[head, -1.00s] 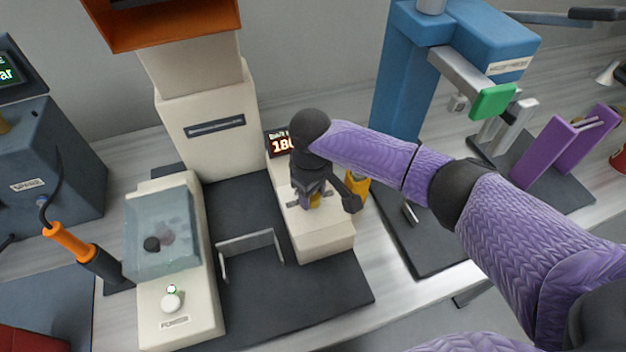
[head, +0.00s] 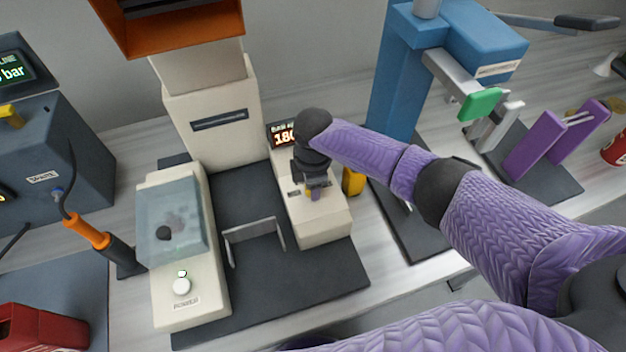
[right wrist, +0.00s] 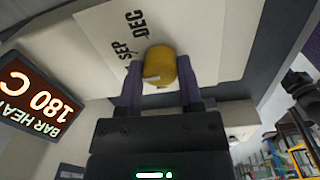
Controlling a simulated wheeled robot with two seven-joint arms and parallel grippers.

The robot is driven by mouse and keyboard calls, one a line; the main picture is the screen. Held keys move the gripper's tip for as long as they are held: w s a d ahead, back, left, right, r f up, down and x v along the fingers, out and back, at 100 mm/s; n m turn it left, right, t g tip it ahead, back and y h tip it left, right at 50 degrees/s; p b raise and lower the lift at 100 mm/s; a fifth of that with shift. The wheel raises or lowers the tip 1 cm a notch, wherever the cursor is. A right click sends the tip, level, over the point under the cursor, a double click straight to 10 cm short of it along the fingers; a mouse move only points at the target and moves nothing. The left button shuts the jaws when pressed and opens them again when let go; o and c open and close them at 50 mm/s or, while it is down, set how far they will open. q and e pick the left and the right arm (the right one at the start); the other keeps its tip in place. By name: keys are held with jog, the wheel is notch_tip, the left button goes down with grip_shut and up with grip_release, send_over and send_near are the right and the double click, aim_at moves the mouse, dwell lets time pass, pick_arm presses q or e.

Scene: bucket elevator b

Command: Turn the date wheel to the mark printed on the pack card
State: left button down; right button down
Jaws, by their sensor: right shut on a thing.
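The date wheel is a yellow round knob (right wrist: 160,64) on a cream panel (right wrist: 98,32) in the right wrist view. The panel is printed with SEP and DEC to the left of and above the knob; other marks are hidden. A pale pointer mark shows low on the knob's left face. My right gripper (right wrist: 161,88) is shut on the knob, one purple finger on each side. In the head view my right gripper (head: 314,188) reaches down onto the cream housing (head: 325,222) and covers most of the knob. I cannot make out a pack card. My left gripper is out of view.
A lit display (head: 284,135) reading 180 stands behind the housing. A clear-covered cream unit (head: 190,303) with a white button stands left. A yellow object (head: 353,181) is close beside my right gripper.

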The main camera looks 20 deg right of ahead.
jog(key=n, duration=0.3)
jog(key=shift+n, duration=0.4)
jog(key=n, duration=0.3)
jog(key=shift+n, duration=0.3)
jog(key=n, duration=0.3)
jog(key=shift+n+b, duration=0.3)
jog(key=shift+n, duration=1.2)
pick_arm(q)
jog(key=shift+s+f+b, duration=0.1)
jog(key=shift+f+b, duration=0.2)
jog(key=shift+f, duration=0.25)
pick_arm(e)
jog(key=shift+n, duration=0.4)
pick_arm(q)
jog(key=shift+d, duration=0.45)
